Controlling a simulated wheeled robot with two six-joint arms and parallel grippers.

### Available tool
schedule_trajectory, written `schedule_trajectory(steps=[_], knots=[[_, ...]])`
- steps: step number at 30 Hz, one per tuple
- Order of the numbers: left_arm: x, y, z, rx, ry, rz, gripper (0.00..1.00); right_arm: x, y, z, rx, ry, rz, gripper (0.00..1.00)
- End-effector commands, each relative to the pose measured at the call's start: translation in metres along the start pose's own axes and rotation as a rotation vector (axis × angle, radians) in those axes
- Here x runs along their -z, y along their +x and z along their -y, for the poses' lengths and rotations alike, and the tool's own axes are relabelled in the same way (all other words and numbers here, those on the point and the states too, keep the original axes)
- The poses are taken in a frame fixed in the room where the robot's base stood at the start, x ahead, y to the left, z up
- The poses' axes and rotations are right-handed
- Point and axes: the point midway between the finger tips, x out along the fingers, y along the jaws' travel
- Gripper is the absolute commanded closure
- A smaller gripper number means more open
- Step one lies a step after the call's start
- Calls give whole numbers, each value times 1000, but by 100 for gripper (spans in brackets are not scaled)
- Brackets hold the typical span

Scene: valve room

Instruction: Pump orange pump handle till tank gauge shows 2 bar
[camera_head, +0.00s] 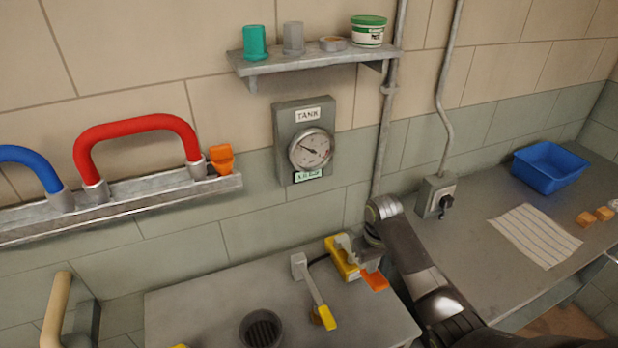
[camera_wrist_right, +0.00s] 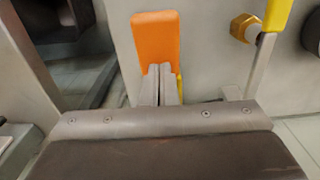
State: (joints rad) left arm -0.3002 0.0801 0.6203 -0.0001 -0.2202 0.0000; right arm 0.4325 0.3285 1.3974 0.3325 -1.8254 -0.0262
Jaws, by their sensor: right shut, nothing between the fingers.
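The orange pump handle (camera_head: 375,281) sticks out at the right of the yellow pump body (camera_head: 341,258) on the grey bench. It fills the upper middle of the right wrist view (camera_wrist_right: 155,40) as a flat orange paddle. My right gripper (camera_head: 368,264) is at the handle, its fingers (camera_wrist_right: 161,72) shut together with nothing between them. The fingertips overlap the handle's lower end in the wrist view; I cannot tell whether they touch. The round tank gauge (camera_head: 311,150) hangs on the wall under a TANK label, its needle pointing upper left. Its small digits are unreadable. My left gripper is not in view.
A yellow-tipped lever (camera_head: 318,297) stands just left of the pump. A dark round drain (camera_head: 262,329) lies in the bench. A blue bin (camera_head: 549,167) sits on the right-hand table.

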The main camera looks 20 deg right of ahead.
Motion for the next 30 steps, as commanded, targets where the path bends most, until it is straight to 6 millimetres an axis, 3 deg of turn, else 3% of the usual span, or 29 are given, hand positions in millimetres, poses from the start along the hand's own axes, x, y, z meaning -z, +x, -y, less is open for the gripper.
schedule_trajectory(steps=[15, 23, 30], knots=[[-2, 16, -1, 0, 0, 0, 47, 0, 39, 0, 0, 0, 1, 100], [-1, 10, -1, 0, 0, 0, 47, 0, 33, 0, 0, 0, -1, 100], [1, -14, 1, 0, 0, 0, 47, 0, 12, 0, 0, 0, 0, 100]])
